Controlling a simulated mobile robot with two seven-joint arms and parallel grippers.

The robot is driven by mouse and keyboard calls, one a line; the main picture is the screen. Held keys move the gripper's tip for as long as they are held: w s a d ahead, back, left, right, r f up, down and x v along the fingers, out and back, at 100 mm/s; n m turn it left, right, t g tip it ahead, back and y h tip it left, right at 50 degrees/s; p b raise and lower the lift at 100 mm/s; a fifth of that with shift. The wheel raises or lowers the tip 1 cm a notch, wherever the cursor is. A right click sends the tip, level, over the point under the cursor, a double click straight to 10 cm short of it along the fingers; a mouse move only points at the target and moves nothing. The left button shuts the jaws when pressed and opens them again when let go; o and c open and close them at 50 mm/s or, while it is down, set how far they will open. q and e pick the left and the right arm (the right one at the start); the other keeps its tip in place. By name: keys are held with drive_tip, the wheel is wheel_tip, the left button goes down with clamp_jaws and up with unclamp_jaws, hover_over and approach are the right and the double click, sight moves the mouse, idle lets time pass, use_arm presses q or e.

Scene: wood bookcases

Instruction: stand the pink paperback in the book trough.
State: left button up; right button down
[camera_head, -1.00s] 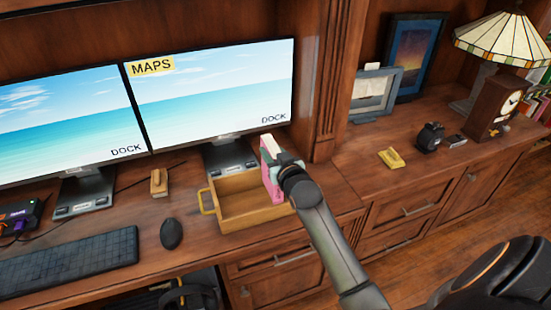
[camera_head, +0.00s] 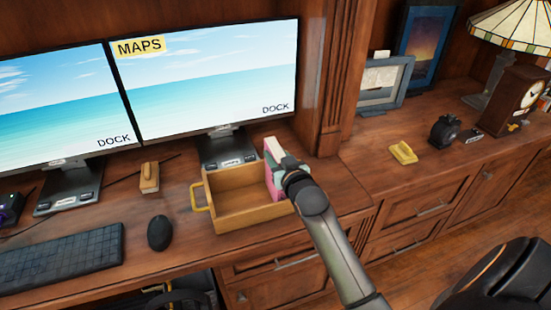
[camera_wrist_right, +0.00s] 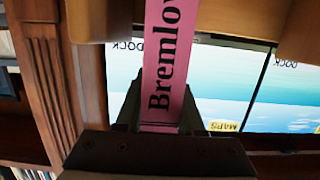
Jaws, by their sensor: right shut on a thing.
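The pink paperback (camera_head: 272,181) is upright at the right end of the wooden book trough (camera_head: 243,222), its lower part inside the walls. My right gripper (camera_head: 291,166) is shut on it from the right. In the right wrist view, the pink spine (camera_wrist_right: 163,68) with black lettering lies between the fingers (camera_wrist_right: 160,112). Tan trough walls (camera_wrist_right: 228,18) show on both sides of it. Whether its bottom edge touches the trough floor is hidden. The rest of the trough looks empty. My left gripper is not in view.
A monitor (camera_head: 205,85) and its stand are just behind the trough. A mouse (camera_head: 159,233) and keyboard (camera_head: 62,262) lie to the left. A wooden pillar (camera_head: 336,85) rises behind and right. A yellow object (camera_head: 403,153) lies on the right counter.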

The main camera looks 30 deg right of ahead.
drive_tip(key=shift+r, duration=0.25)
drive_tip(key=shift+f, duration=0.15)
drive_tip(key=c, duration=0.5)
unclamp_jaws()
drive_tip(key=shift+f, duration=0.15)
drive_tip(key=shift+s+r, duration=0.15)
drive_tip(key=shift+r, duration=0.1)
drive_tip(key=v, duration=1.1)
drive_tip(key=s+a+f+n+g+y, duration=0.1)
drive_tip(key=s+a+f+g+y, duration=0.1)
drive_tip(key=s+a+f, duration=0.3)
drive_tip(key=s+a+f+n+g+y, duration=0.2)
drive_tip(key=s+a+f, duration=0.3)
drive_tip(key=f, duration=0.7)
drive_tip(key=s+a+f+n+g+y, duration=0.1)
drive_tip(key=s+a+f+g+y, duration=0.1)
drive_tip(key=s+a+f, duration=0.3)
drive_tip(key=shift+s+f+n, duration=0.15)
drive_tip(key=shift+s+f, duration=0.15)
drive_tip(key=shift+f, duration=0.35)
drive_tip(key=shift+s+f+n, duration=0.1)
drive_tip(key=shift+s+f, duration=0.2)
drive_tip(key=shift+f, duration=0.3)
drive_tip(key=shift+s+f+n, duration=0.15)
drive_tip(key=shift+s+f, duration=0.1)
drive_tip(key=shift+f, duration=0.4)
